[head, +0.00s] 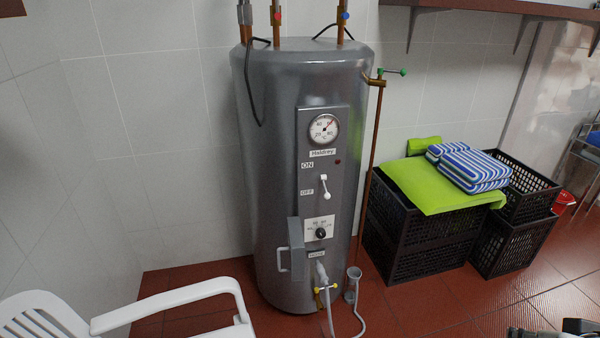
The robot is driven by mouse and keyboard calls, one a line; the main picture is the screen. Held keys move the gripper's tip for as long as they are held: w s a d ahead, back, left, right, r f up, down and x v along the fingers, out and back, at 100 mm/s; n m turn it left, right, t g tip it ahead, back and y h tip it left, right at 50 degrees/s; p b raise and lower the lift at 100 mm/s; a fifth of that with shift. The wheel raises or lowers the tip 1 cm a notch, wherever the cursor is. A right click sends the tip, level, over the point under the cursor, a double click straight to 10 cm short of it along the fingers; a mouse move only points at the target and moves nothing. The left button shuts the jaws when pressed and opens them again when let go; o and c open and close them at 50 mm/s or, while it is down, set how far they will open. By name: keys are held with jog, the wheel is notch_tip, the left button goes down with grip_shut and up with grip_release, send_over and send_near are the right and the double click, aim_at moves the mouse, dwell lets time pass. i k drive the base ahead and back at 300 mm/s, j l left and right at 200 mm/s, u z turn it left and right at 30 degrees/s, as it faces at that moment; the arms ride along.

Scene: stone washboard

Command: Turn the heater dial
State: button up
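The heater is a tall grey metal cylinder (270,180) standing against the tiled wall. Its dial is a small black knob (320,233) on a white plate with numbers, low on the front panel. A grey hinged cover (296,247) with a handle stands open to the left of the dial.
Above the dial are a round gauge (323,129) and a white ON/OFF lever (324,187). A hose and tap (322,285) are below it. A white plastic chair (165,305) stands at front left. Black crates (420,240) with green and striped cloths are at right. Red floor is open at front right.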

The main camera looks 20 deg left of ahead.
aim_at(320, 232)
jog(key=i+l+u, duration=0.1)
jog(key=l+u, duration=0.3)
jog(key=i+l+u, duration=0.1)
jog(key=l+u, duration=0.35)
jog(key=j+u, duration=0.15)
jog(key=u, duration=1.3)
